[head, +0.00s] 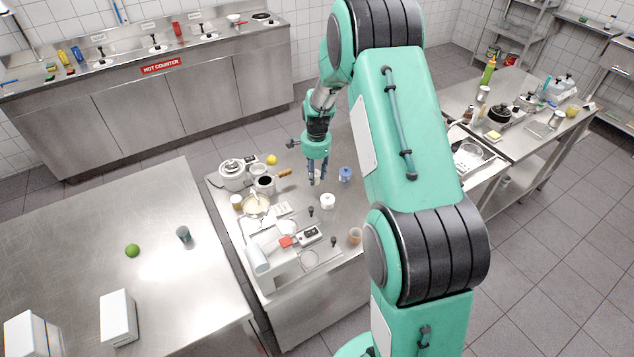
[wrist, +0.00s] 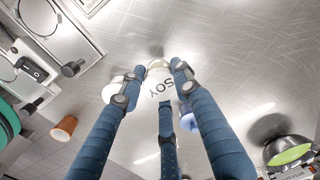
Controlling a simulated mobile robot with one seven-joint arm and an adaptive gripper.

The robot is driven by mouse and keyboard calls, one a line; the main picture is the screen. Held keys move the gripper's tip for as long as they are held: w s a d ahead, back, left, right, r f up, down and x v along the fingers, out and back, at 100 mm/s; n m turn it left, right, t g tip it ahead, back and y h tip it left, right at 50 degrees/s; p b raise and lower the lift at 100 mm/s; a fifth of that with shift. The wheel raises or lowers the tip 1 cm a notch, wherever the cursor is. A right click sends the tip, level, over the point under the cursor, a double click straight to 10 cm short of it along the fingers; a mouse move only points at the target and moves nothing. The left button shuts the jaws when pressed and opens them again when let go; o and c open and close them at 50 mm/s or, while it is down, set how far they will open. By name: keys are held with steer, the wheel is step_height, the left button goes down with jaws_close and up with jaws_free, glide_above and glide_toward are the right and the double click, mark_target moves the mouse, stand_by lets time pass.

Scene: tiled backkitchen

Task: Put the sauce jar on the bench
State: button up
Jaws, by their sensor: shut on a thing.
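The sauce jar (wrist: 160,86) is white, with "SOY" in dark letters on its side. My gripper (wrist: 152,82) has its blue fingers closed around the jar in the wrist view. In the head view my gripper (head: 318,178) points down over the middle steel worktable (head: 335,265), and only a small pale bit of the jar (head: 317,180) shows between the fingers. I cannot tell whether the jar touches the steel below. Which surface is the bench is not marked.
Close by stand a white pot (head: 328,201), a blue jar (head: 345,174) and a brown cup (head: 355,236). A steel table (head: 75,240) at left, with a lime (head: 132,250) and grey cup (head: 183,234), has wide free room. A hot counter (head: 150,90) stands behind.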

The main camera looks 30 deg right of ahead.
mark_target(316, 174)
steer(key=shift+f, duration=0.25)
steer(key=shift+f, duration=1.75)
steer(key=shift+f, duration=0.15)
steer(key=o, duration=1.2)
steer(key=r, duration=1.2)
steer(key=shift+s+r+p, duration=0.15)
steer(key=shift+s+p, duration=0.1)
steer(key=shift+p, duration=0.05)
